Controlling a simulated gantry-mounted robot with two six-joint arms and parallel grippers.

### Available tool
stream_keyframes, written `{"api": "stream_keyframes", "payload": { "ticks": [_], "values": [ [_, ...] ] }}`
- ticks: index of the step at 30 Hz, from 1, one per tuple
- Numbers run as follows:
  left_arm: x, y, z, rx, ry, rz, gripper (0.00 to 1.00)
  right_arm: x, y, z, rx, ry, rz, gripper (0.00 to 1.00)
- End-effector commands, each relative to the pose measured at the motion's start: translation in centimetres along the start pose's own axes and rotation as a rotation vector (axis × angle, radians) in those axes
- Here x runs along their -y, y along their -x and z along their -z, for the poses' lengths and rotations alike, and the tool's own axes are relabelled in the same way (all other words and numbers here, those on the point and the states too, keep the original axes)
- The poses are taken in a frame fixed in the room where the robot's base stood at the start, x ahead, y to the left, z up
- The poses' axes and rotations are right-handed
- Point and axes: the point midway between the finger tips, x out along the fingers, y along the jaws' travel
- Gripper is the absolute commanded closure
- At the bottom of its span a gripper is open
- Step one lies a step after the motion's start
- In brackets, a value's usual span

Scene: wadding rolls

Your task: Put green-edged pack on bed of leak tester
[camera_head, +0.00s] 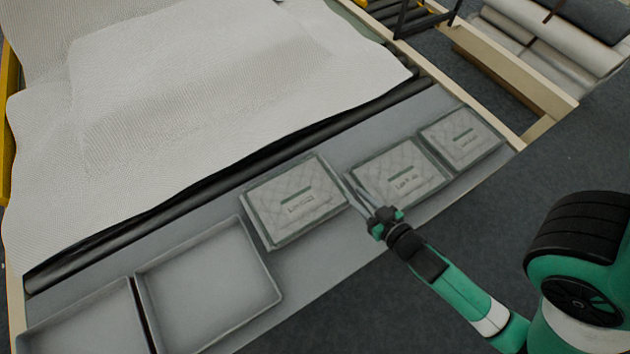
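Three quilted, pale packs with green-striped labels lie in a row on the grey table: a left pack (296,203), a middle pack (398,173) and a right pack (461,138). Their rims look grey-green; I cannot tell which one is the green-edged pack. My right gripper (352,187) is at the gap between the left and middle packs, its two thin fingers slightly apart. Its tips are close to the left pack's right edge; I cannot tell whether they touch it. My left gripper is not in view. I cannot make out a leak tester.
Two empty shallow grey trays, a near one (212,281) and one at the lower left (85,322), lie on the table. A dark roller (190,208) and a wide white sheet (215,95) lie behind. Rolls (550,45) sit at the upper right.

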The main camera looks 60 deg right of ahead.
Motion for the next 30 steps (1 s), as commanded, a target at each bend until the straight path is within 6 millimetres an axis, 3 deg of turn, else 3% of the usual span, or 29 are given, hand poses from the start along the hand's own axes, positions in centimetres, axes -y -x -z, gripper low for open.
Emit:
{"api": "stream_keyframes", "payload": {
  "ticks": [3, 8, 15, 24, 30],
  "values": [
    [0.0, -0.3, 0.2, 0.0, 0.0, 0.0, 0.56, -0.7, 0.8, -0.7, 0.027, -0.004, -0.022, 0.7],
    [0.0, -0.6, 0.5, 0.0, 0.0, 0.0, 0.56, -0.8, 0.1, -0.5, 0.022, -0.006, -0.024, 0.7],
    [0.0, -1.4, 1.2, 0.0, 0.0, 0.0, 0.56, -0.9, -4.4, -0.6, 0.02, -0.006, -0.024, 0.7],
    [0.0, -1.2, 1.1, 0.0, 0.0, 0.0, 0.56, -0.8, -6.3, -1.0, 0.021, -0.005, -0.023, 0.7],
    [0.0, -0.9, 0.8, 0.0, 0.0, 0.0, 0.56, -0.7, -9.6, -1.6, 0.019, -0.005, -0.023, 0.7]
  ]
}}
